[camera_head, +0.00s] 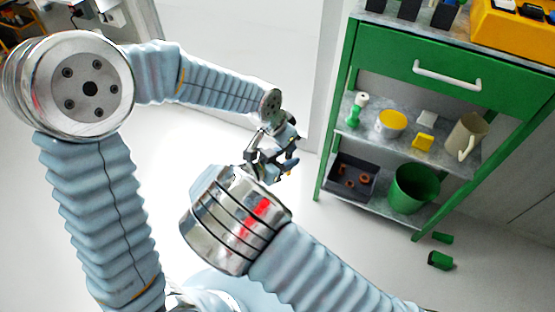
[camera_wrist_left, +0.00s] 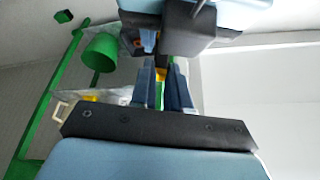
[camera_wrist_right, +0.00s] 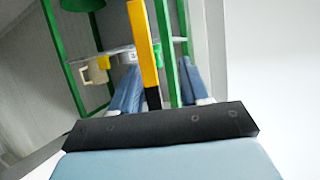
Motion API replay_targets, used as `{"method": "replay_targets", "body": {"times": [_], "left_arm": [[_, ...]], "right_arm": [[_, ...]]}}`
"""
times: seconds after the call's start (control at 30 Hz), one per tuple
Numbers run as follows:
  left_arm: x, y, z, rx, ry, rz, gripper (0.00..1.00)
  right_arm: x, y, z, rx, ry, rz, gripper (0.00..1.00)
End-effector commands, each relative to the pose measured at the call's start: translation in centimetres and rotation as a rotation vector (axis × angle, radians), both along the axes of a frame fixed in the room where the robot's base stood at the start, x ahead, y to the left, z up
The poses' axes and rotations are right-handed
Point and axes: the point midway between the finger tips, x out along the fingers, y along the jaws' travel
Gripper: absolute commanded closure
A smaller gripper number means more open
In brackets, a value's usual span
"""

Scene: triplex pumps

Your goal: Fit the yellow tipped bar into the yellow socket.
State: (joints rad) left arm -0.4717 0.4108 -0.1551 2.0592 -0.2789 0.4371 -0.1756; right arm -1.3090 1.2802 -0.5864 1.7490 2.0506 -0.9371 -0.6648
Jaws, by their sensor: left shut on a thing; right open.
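A bar with a long yellow part (camera_wrist_right: 146,45) and a black part (camera_wrist_right: 152,98) stands between the fingers of my right gripper (camera_wrist_right: 158,72) in the right wrist view. Those fingers are apart, with the bar between them. My left gripper (camera_wrist_left: 161,68) is shut on the bar; a little yellow of it shows between the fingers in the left wrist view, and the rest is mostly hidden. The two grippers are close together in front of the cabinet in the head view, where the bar is hard to make out. I cannot identify the yellow socket.
A green cabinet (camera_head: 400,58) stands at the right. Its shelves hold a yellow bowl (camera_head: 391,123), a yellow block (camera_head: 423,142), a beige mug (camera_head: 466,137), a dark tray (camera_head: 351,178) and a green bin (camera_head: 414,188). A yellow case (camera_head: 515,32) sits on top. Green pieces (camera_head: 440,260) lie on the floor.

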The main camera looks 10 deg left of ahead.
Motion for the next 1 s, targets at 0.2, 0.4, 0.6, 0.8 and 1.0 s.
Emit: {"method": "replay_targets", "body": {"times": [0.2,0.4,0.6,0.8,1.0], "left_arm": [[0.02,-0.02,0.04,-0.001,-0.001,0.000,1.00],[0.00,-0.04,0.04,-0.001,-0.001,0.000,1.00],[-0.10,-0.17,0.02,-0.002,0.001,-0.003,1.00],[-0.14,-0.22,0.00,-0.001,0.002,-0.004,0.59],[-0.07,-0.11,0.01,-0.001,0.001,-0.002,0.54]], "right_arm": [[0.05,-0.03,-0.02,0.000,0.000,0.000,0.54],[0.04,0.01,-0.01,0.000,0.000,0.001,0.82],[0.08,0.14,0.02,0.002,0.000,0.005,1.00],[0.09,0.21,0.09,0.002,-0.002,0.006,1.00],[0.07,0.10,0.06,0.001,-0.001,0.003,1.00]]}}
